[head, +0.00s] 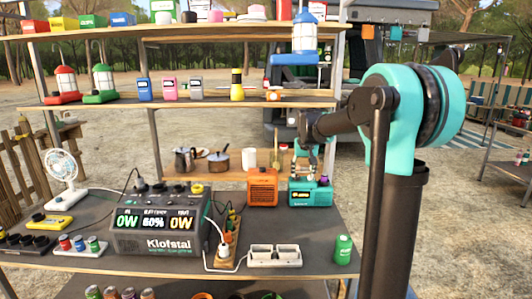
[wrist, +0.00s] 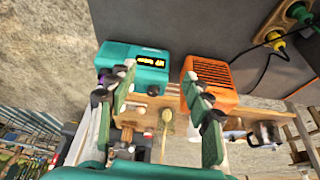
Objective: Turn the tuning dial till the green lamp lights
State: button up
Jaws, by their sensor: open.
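A teal radio (head: 311,197) with a small lit display stands at the back of the grey counter, right of centre. A purple knob (head: 324,181) shows at its upper right. In the wrist view the radio (wrist: 133,55) appears the other way up, with yellow text on its black display (wrist: 151,61). I cannot make out a lit green lamp on the radio.
An orange slatted box (head: 262,187) stands close left of the radio. A grey Klofstal power unit (head: 157,230), a white socket block (head: 274,256) and a green can (head: 343,249) are on the counter. A shelf (head: 200,102) with lanterns and small boxes runs above.

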jog(key=s+d+f, duration=0.1)
jog(key=s+f, duration=0.5)
jog(key=s, duration=0.6)
jog(key=s+d+f, duration=0.1)
jog(key=s+f, duration=0.6)
jog(key=s, duration=0.4)
jog(key=s+d+f, duration=0.2)
jog(key=s+f, duration=0.4)
jog(key=s, duration=0.6)
jog(key=shift+s+f+n, duration=0.25)
jog(key=shift+s+n, duration=0.05)
jog(key=shift+d, duration=0.1)
notch_tip(320, 180, up, 24)
jog(key=m, duration=0.1)
send_over(297, 176)
jog(key=s, duration=0.7)
jog(key=x, duration=1.7)
jog(key=shift+a, duration=0.3)
